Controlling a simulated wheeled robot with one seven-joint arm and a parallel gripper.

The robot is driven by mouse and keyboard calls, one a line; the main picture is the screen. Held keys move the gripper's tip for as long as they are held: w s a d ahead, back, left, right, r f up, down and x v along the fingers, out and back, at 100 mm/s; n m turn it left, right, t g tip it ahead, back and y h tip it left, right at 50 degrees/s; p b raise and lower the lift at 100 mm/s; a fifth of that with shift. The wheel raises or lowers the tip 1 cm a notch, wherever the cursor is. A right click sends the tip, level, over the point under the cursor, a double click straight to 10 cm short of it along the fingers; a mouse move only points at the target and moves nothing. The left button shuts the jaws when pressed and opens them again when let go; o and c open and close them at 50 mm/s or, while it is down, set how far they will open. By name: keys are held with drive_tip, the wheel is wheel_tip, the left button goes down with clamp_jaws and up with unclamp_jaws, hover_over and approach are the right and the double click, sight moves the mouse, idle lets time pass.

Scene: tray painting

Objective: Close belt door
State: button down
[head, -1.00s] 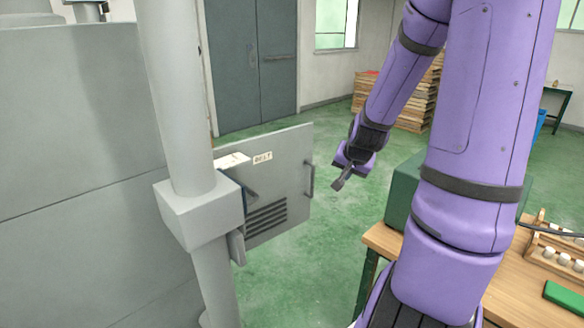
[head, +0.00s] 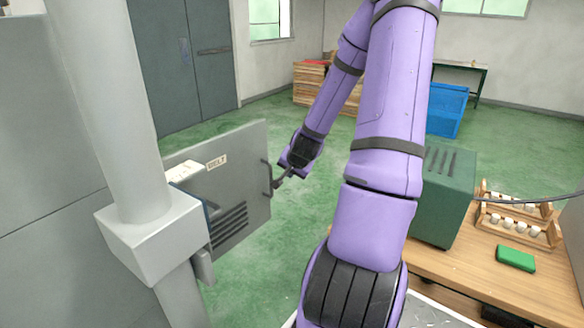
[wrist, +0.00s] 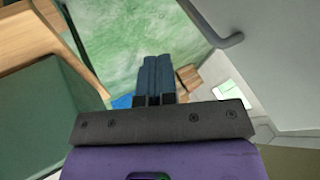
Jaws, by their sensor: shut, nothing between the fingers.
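The belt door (head: 232,190) is a grey panel with a "BELT" label, dark vent slots and a bar handle (head: 266,177) near its right edge. It stands open, swung out from the grey machine. My gripper (head: 277,183) is shut and empty, with its fingertips close by the handle; I cannot tell whether they touch it. In the wrist view, the shut fingers (wrist: 156,78) point over the green floor. The door panel (wrist: 275,50) fills the upper right there, and its handle (wrist: 222,42) lies to the right of the fingers, apart from them in the picture.
A grey post with a block (head: 150,240) stands in front of the door's left side. To the right is a wooden table (head: 480,265) with a green box (head: 440,200), a rack of white pieces (head: 515,218) and a green block (head: 515,258). Open green floor lies behind the door.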

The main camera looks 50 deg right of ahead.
drive_tip(key=w+f, duration=0.3)
drive_tip(key=w, duration=0.3)
drive_tip(key=shift+d+f, duration=0.2)
drive_tip(key=shift+d, duration=0.1)
drive_tip(key=shift+w, duration=0.2)
